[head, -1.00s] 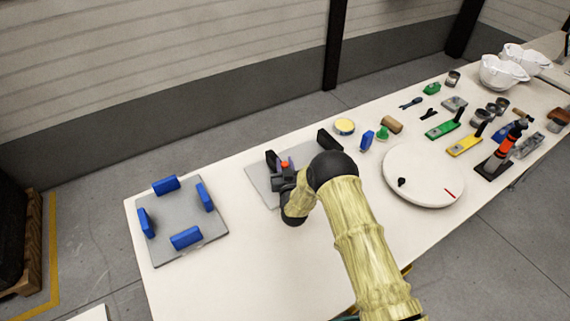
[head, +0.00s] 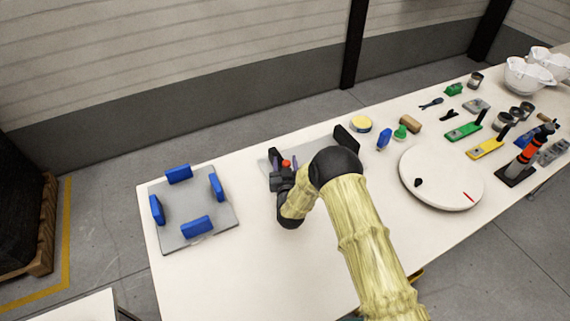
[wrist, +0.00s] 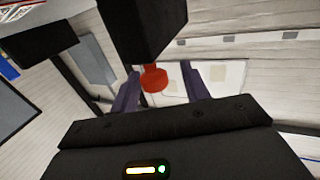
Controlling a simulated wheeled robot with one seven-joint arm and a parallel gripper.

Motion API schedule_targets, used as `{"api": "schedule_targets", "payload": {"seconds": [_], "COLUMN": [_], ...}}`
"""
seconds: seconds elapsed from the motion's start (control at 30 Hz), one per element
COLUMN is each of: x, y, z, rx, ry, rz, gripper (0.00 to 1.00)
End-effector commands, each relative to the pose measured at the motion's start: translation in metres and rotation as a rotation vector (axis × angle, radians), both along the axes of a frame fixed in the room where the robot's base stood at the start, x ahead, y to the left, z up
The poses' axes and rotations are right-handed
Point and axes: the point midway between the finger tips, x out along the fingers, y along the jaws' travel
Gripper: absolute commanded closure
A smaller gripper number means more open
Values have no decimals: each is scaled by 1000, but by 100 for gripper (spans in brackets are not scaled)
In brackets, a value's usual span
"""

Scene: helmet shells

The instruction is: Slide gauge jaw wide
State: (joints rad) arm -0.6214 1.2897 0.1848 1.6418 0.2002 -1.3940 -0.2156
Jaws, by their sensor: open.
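The gauge is a grey plate (head: 263,167) with two upright black jaws, partly hidden by my arm. The right jaw (head: 346,136) stands at the plate's far right. The left jaw (head: 274,157) stands near its left end, with a red knob (head: 286,163) beside it. My gripper (head: 284,172) is at the red knob. In the wrist view, the open purple fingers (wrist: 160,90) stand either side of the red knob (wrist: 153,79), which projects from a black block (wrist: 143,28). Contact with the knob cannot be told.
A grey plate (head: 193,222) with several blue blocks lies to the left. A white turntable (head: 440,178), a blue block (head: 384,139), a yellow-topped tin (head: 361,123) and tools lie to the right. The front left of the white table (head: 215,280) is clear.

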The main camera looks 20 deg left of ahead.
Motion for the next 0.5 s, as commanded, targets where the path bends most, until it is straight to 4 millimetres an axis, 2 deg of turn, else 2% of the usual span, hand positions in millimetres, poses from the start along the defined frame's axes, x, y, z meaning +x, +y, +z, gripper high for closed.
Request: {"api": "schedule_targets", "payload": {"seconds": [0.27,0.5], "x": [-11,-41], "y": [-6,-21], "z": [-1,-2], "rx": [0,-1], "ry": [1,0], "rz": [-1,1], "gripper": [54,54]}}
